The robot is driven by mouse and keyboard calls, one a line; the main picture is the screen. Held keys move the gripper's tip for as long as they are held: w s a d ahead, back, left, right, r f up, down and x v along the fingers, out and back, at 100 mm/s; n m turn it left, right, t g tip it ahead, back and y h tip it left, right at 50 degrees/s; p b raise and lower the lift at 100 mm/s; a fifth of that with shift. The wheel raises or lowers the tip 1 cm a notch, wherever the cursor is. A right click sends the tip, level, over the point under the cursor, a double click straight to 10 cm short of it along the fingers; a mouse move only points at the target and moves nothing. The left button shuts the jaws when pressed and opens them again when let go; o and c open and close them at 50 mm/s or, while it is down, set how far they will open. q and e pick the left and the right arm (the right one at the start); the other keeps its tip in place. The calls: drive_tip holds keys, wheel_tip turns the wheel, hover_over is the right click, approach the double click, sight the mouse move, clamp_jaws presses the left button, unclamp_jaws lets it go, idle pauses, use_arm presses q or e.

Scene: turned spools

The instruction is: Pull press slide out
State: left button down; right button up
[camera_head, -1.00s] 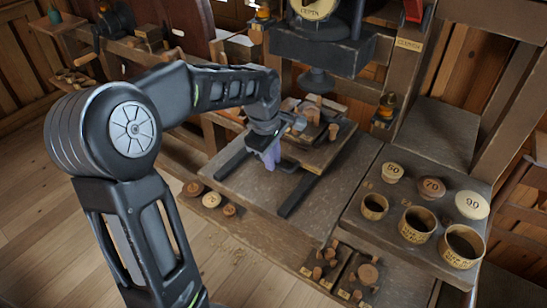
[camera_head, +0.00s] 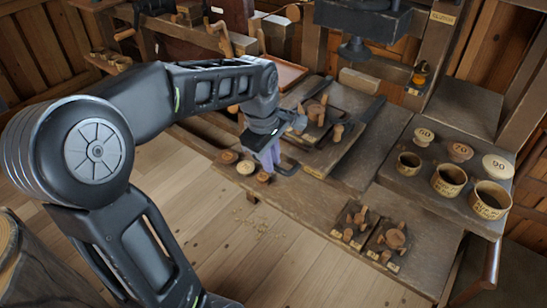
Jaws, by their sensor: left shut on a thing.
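The press slide (camera_head: 335,155) is a dark wooden board with turned wooden pieces (camera_head: 317,112) on it. It lies at the front of the bench, well forward of the press head (camera_head: 358,48). Dark rails (camera_head: 368,110) show behind it. My left gripper (camera_head: 270,158) is at the slide's front left edge, pointing down and shut on the slide. Its fingers and wrist hide the grasped part. My right gripper is not in view.
Numbered cups (camera_head: 449,180) and round lids (camera_head: 460,151) stand on a raised shelf at the right. Small trays of turned pieces (camera_head: 395,238) lie at the front. Round pieces (camera_head: 246,167) sit close by my left gripper.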

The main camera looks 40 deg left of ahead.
use_arm(q)
drive_tip(key=shift+s, duration=0.3)
drive_tip(key=c, duration=1.4)
unclamp_jaws()
drive_tip(key=shift+r, duration=0.1)
wheel_tip(320, 180, up, 8)
drive_tip(key=s, duration=0.1)
drive_tip(key=shift+s+f, duration=0.2)
drive_tip(key=shift+f, duration=0.05)
